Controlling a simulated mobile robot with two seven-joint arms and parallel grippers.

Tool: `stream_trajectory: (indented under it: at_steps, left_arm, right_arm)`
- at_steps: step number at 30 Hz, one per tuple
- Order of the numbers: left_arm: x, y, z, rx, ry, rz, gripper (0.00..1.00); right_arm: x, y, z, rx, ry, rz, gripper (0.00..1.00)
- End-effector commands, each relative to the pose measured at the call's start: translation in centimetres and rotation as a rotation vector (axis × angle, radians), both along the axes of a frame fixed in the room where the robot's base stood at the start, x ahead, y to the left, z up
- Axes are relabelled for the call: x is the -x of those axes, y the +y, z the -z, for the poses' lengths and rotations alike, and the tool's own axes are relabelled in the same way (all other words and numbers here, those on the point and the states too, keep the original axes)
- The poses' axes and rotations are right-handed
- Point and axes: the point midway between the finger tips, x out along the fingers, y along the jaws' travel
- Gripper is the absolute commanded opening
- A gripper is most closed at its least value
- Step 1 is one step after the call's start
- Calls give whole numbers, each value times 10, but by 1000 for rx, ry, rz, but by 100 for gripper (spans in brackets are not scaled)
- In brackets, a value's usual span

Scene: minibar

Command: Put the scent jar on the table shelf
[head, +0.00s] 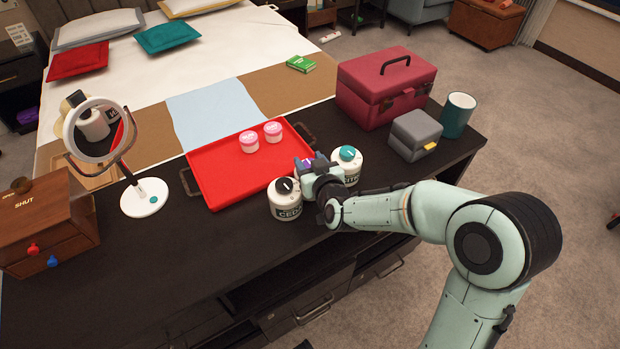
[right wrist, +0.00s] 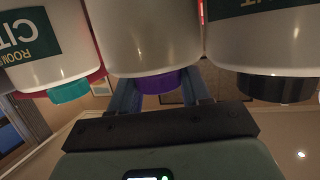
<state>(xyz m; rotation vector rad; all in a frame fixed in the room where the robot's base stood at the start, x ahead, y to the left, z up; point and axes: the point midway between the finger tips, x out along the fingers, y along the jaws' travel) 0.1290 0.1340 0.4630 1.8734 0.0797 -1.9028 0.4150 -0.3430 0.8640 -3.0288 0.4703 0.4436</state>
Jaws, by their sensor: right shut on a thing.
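My right gripper (head: 318,168) is shut on a white scent jar with a purple lid (right wrist: 160,82), in the middle of the right wrist view. In the head view the gripper mostly hides this jar; only its purple lid (head: 306,163) shows. A white jar with a black lid (head: 287,206), its label starting "CED", stands on the table just left of the gripper. A white jar with a teal lid (head: 347,168), its label starting "CIT", stands just right of it. The dark table (head: 215,255) has open shelf space (head: 285,287) in its front. My left gripper is out of view.
A red tray (head: 215,180) with two pink-lidded jars (head: 261,137) lies behind the gripper. A red case (head: 385,88), a grey box (head: 415,135) and a teal cup (head: 458,114) stand right. A round mirror (head: 145,197) and a wooden box (head: 45,225) stand left.

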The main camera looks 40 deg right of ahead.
Motion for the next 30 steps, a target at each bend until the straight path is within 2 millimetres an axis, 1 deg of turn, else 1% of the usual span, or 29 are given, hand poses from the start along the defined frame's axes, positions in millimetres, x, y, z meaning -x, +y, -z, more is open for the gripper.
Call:
stream_trajectory:
  at_steps: [1, 7, 11, 14, 17, 18, 24, 27, 30]
  left_arm:
    - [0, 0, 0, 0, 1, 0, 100]
    - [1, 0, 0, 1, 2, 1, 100]
    - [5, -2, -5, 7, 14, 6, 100]
    - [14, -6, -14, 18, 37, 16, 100]
    - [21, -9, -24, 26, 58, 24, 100]
    - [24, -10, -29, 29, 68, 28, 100]
    - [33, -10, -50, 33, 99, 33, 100]
    - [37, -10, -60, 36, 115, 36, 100]
    - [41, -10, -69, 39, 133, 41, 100]
  right_arm:
    - [1, 1, 5, -3, 13, -1, 0]
    - [2, 1, 5, -5, 16, -2, 0]
    - [2, 1, -6, -5, 15, -1, 0]
    - [2, 1, -27, -3, 8, -2, 0]
    - [1, 0, -55, -4, 5, 0, 0]
    - [1, 0, -68, -3, 3, 0, 0]
    - [1, 0, -128, -4, 2, 0, 0]
    - [1, 0, -153, -3, 3, 1, 0]
    - [1, 0, -173, -2, 4, 0, 0]
